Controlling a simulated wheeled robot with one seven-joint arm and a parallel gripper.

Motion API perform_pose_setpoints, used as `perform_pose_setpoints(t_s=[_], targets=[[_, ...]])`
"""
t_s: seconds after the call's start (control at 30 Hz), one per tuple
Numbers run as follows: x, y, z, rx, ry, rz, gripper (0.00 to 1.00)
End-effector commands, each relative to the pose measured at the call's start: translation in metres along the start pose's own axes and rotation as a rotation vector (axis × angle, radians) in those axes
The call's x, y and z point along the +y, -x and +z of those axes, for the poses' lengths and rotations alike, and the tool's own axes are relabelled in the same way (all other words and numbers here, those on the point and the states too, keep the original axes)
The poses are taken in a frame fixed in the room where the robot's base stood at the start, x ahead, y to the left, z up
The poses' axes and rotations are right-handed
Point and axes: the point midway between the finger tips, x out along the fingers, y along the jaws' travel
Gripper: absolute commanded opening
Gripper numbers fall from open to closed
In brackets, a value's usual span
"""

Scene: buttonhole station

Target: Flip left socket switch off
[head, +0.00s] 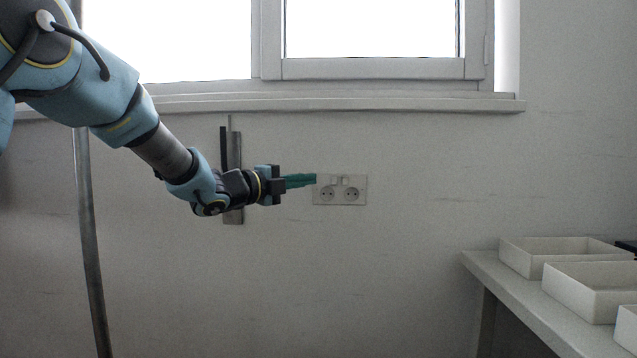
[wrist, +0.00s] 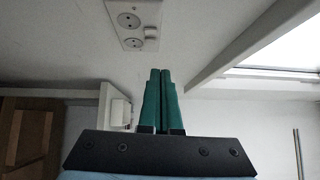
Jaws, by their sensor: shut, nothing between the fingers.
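A white double socket plate (head: 360,180) is on the wall below the window. It has two round sockets side by side, with small switches (head: 345,180) above them. The switch positions are too small to tell. My gripper (head: 315,180) comes in from the left, its green fingers closed together and empty, with the tips at the plate's left edge in the head view. In the wrist view the plate (wrist: 144,10) shows turned at the top, and my shut fingers (wrist: 160,72) end below it, apart from it in the picture.
A grey vertical strip (head: 233,150) is on the wall behind my wrist. The window sill (head: 340,104) runs above the plate. A bench (head: 500,284) with white trays (head: 580,285) stands at the right. The wall around and below the plate is clear.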

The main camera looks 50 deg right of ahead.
Motion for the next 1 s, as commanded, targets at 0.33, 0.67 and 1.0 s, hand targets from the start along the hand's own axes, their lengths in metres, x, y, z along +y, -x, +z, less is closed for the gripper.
perform_pose_setpoints(t_s=[0.33, 0.67, 1.0], targets=[[-0.003, 0.034, 0.000, 0.001, 0.000, 0.000, 0.00], [-0.003, 0.035, 0.000, 0.001, 0.000, 0.000, 0.00], [-0.003, 0.035, 0.000, 0.001, 0.000, 0.000, 0.00]])
